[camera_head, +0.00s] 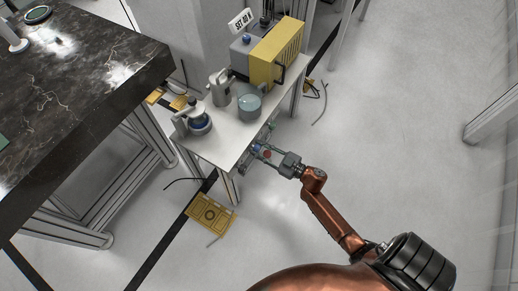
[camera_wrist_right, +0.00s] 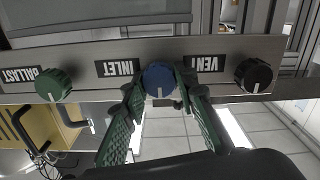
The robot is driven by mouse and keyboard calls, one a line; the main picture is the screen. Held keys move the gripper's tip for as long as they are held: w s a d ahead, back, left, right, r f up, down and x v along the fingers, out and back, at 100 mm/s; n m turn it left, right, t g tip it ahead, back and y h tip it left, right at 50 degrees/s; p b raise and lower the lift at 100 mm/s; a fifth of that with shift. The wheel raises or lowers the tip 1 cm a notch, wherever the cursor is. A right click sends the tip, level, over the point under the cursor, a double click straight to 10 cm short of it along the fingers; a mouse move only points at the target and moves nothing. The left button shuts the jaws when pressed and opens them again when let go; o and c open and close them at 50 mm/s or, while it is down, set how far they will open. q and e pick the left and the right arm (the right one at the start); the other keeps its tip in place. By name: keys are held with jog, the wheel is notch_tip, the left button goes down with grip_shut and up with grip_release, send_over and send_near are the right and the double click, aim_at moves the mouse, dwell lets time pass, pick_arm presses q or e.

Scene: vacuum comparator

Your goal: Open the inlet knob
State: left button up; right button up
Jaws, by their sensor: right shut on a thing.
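The inlet knob (camera_wrist_right: 158,79) is blue with a white mark that points down in the right wrist view. It sits on a metal panel beside an upside-down INLET label (camera_wrist_right: 117,68). My right gripper (camera_wrist_right: 160,96) has its green fingers on either side of the blue knob and is shut on it. In the head view, my right gripper (camera_head: 262,153) is at the front edge of the white table, and the knob is too small to make out clearly. My left gripper is not in view.
A green knob (camera_wrist_right: 53,84) by the BALLAST label and a black knob (camera_wrist_right: 253,75) by the VENT label flank the blue one. The white table (camera_head: 222,147) carries a yellow box (camera_head: 277,54) and several vessels. A dark bench (camera_head: 75,90) stands left. The floor at right is clear.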

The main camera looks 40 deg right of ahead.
jog(key=shift+c, duration=1.1)
